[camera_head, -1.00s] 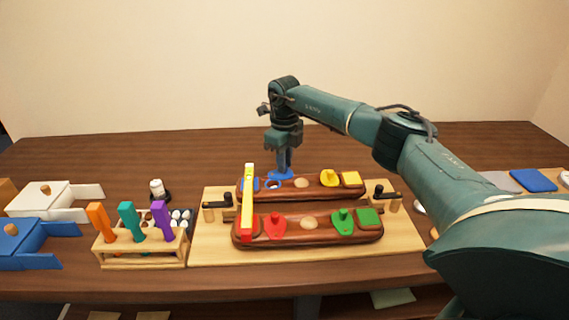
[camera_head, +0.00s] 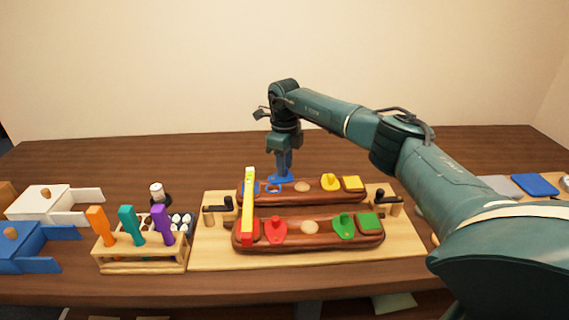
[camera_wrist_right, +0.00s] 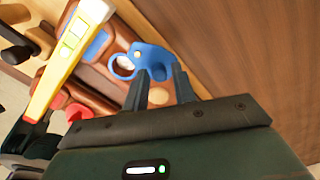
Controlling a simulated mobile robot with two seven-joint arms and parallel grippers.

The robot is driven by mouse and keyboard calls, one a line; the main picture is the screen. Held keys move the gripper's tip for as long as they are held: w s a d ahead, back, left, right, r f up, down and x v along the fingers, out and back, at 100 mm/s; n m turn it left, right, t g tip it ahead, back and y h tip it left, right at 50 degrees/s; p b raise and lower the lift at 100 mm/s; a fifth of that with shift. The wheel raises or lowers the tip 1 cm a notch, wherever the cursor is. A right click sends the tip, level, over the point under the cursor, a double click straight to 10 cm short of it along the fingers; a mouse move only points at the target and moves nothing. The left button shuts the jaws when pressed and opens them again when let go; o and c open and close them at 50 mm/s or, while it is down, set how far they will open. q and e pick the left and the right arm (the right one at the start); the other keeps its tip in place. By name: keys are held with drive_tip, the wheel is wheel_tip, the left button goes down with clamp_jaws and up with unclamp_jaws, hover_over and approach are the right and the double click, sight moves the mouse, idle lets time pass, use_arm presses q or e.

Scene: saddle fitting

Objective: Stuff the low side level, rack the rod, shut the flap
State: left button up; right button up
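My right gripper (camera_head: 284,172) points down at the blue flap (camera_head: 281,180) at the back of the far saddle panel (camera_head: 307,195). In the right wrist view its fingers straddle part of the blue flap (camera_wrist_right: 148,52); whether they pinch it is unclear. The flap is swung aside and a round opening (camera_wrist_right: 124,66) with something pale shows beside it. A yellow level (camera_head: 249,205) with a red near end lies across both panels at their left end. Orange, teal (camera_head: 131,226) and purple rods stand in the wooden rack (camera_head: 140,259). My left gripper is not in view.
The near panel (camera_head: 308,243) has red (camera_head: 276,231) and green (camera_head: 344,227) flaps; the far one has a yellow flap (camera_head: 331,183). A dark tray of white balls (camera_head: 180,219) stands behind the rack. Blue and white boxes are far left. The table behind the panels is clear.

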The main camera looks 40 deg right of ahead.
drive_tip(key=shift+o, duration=1.2)
use_arm(q)
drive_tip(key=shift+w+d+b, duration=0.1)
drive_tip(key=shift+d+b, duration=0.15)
drive_tip(key=shift+b, duration=0.3)
use_arm(e)
wheel_tip(320, 180, up, 13)
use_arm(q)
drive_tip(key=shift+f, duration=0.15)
